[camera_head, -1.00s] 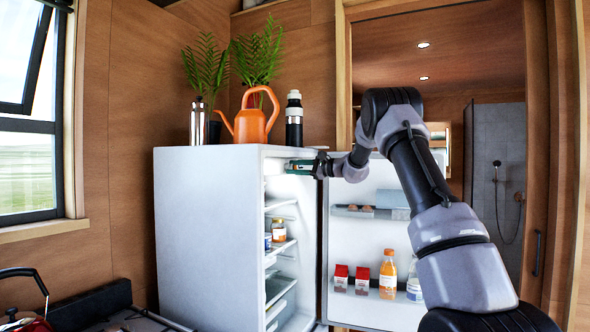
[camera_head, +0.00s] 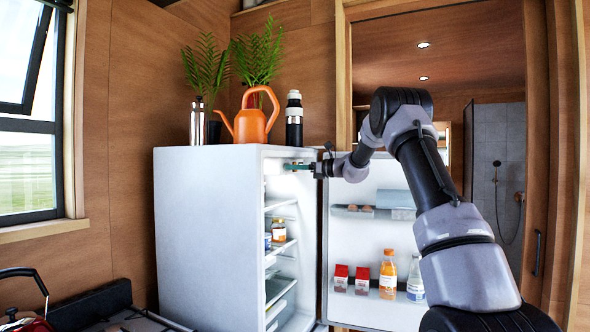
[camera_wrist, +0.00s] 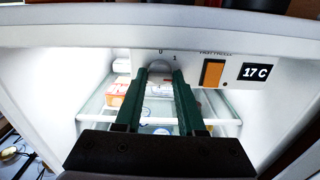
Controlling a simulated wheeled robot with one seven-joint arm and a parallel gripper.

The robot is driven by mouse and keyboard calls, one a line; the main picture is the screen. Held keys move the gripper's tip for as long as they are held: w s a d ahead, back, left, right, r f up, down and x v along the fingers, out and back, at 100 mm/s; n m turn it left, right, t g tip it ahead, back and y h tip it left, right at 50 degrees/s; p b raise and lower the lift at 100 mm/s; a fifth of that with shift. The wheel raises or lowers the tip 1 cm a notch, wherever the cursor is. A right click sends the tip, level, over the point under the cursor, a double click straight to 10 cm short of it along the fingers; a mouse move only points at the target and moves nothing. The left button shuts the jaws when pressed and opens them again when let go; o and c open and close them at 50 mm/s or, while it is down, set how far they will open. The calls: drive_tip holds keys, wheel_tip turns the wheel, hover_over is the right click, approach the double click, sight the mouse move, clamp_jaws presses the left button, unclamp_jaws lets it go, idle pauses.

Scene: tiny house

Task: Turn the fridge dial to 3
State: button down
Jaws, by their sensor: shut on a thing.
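The fridge (camera_head: 205,230) stands open, a white box with its door (camera_head: 365,235) swung out to the right. My gripper (camera_head: 292,166) reaches into the top of the fridge opening. In the wrist view, the two green fingers of my gripper (camera_wrist: 160,74) are around the pale round dial (camera_wrist: 160,66), shut on it. The marks 0 and 1 show just above the dial. Other marks and the dial's pointer are hidden or too small to read.
Right of the dial are an orange panel (camera_wrist: 212,73) and a display (camera_wrist: 257,72) reading 17 C. Shelves with food (camera_head: 279,230) lie below. A watering can (camera_head: 251,120), plants and bottles stand on top. The open door is close to my arm.

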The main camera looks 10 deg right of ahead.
drive_tip(key=shift+f+m, duration=0.1)
drive_tip(key=shift+m, duration=3.9)
drive_tip(key=c, duration=0.8)
unclamp_jaws()
drive_tip(key=shift+d, duration=0.1)
drive_tip(key=v, duration=1)
drive_tip(key=shift+s+d, duration=0.25)
drive_tip(key=shift+d, duration=0.05)
